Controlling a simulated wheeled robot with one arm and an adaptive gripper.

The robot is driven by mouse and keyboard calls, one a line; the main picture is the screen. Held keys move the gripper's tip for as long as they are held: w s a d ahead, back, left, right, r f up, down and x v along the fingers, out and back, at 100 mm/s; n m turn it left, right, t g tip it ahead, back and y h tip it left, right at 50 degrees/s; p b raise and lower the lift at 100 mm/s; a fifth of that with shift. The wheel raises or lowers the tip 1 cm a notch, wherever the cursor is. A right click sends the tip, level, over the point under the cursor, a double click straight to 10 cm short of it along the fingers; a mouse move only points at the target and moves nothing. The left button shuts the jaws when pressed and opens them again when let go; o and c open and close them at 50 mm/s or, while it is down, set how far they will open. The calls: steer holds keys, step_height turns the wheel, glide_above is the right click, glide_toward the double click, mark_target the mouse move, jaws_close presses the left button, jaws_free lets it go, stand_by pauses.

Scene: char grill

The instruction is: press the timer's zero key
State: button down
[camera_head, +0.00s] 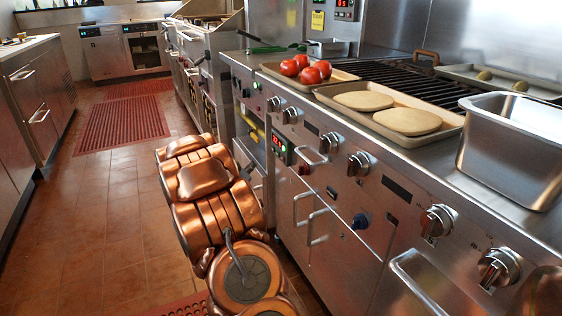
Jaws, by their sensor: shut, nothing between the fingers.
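A small panel with red lit digits and a column of small keys (281,148) is set in the front of the steel grill counter, left of the middle. A second unit with red digits (344,9) is on the upper steel wall, cut by the top edge. I cannot tell for sure which of them is the timer, and the zero key is too small to make out. My copper arm is in the lower middle, in the aisle beside the counter front. My gripper's fingers cannot be made out in this view.
A tray holds several tomatoes (303,69), another holds two flatbreads (407,121). A steel pan (515,147) stands at the right.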

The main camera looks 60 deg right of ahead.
mark_target(283, 159)
steer(key=shift+s+d+b, duration=0.55)
steer(key=shift+s+d, duration=0.2)
steer(key=shift+d, duration=0.4)
steer(key=shift+s+d+b, duration=0.5)
steer(key=shift+s+d, duration=0.25)
steer(key=shift+d, duration=0.35)
steer(key=shift+s+d+b, duration=0.55)
steer(key=shift+s+d, duration=0.2)
steer(key=shift+d, duration=0.4)
steer(key=shift+s+d, duration=0.1)
steer(key=shift+s+d+p, duration=0.25)
steer(key=shift+p, duration=0.25)
steer(key=shift+s+d+p, duration=0.2)
steer(key=shift+d+p, duration=0.1)
steer(key=shift+p, duration=0.05)
steer(key=shift+w+a, duration=0.1)
steer(key=shift+w+a+p, duration=0.35)
steer(key=shift+a+p, duration=0.2)
steer(key=shift+p, duration=0.25)
